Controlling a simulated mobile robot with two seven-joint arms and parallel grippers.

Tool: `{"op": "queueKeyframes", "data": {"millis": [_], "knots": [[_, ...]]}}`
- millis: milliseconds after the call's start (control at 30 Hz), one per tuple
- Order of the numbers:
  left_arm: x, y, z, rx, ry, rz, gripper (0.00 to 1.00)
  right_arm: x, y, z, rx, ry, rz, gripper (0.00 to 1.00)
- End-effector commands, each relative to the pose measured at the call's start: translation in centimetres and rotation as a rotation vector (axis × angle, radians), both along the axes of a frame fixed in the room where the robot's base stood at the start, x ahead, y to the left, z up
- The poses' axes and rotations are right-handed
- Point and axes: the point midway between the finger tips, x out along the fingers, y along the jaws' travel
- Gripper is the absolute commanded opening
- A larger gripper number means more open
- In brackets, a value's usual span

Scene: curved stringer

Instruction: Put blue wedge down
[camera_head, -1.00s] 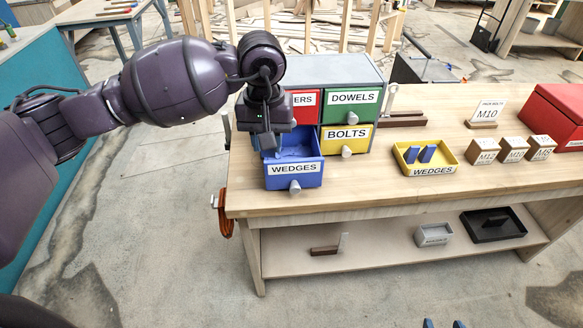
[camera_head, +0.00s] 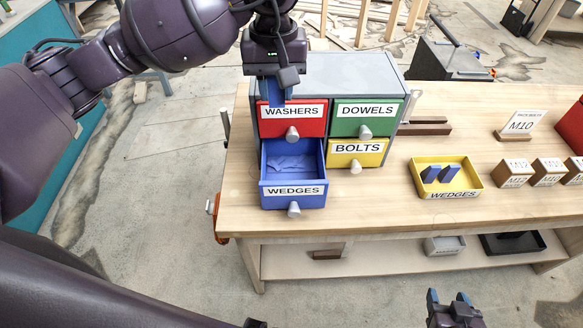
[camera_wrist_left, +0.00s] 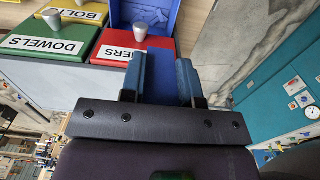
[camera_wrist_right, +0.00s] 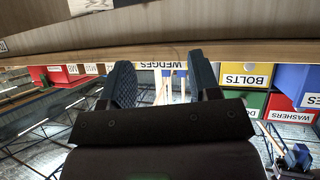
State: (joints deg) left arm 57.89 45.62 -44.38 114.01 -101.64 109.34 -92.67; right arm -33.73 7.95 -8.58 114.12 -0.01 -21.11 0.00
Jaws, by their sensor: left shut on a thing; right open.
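Several blue wedges (camera_head: 292,163) seem to lie in the drawer. My right gripper (camera_head: 455,305) is open and empty, low in front of the bench. The right wrist view shows a gap between its fingers (camera_wrist_right: 165,85).
The yellow WEDGES tray (camera_head: 475,172) holds two blue wedges on the bench. Wooden M10 blocks (camera_head: 514,173) stand to its right. The yellow BOLTS drawer (camera_head: 375,156) and green DOWELS drawer (camera_head: 392,112) are shut. The bench front is mostly clear.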

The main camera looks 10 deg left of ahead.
Motion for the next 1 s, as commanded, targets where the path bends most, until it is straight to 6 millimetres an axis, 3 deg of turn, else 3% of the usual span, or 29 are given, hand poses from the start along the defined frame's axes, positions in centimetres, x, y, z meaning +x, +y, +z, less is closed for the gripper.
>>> {"op": "queueKeyframes", "data": {"millis": [267, 600, 1000], "knots": [[-0.2, 0.0, -5.7, 0.000, 0.007, 0.000, 0.07, -1.2, -0.2, 0.0, 0.000, 0.024, -0.007, 0.56], [-0.1, 0.0, -12.8, -0.001, 0.005, 0.001, 0.07, -0.7, -0.2, 1.0, -0.004, 0.013, -0.001, 0.56], [-0.1, 0.0, -16.1, 0.000, 0.003, 0.000, 0.07, -0.3, -0.2, 1.4, -0.004, 0.006, 0.002, 0.56]]}}
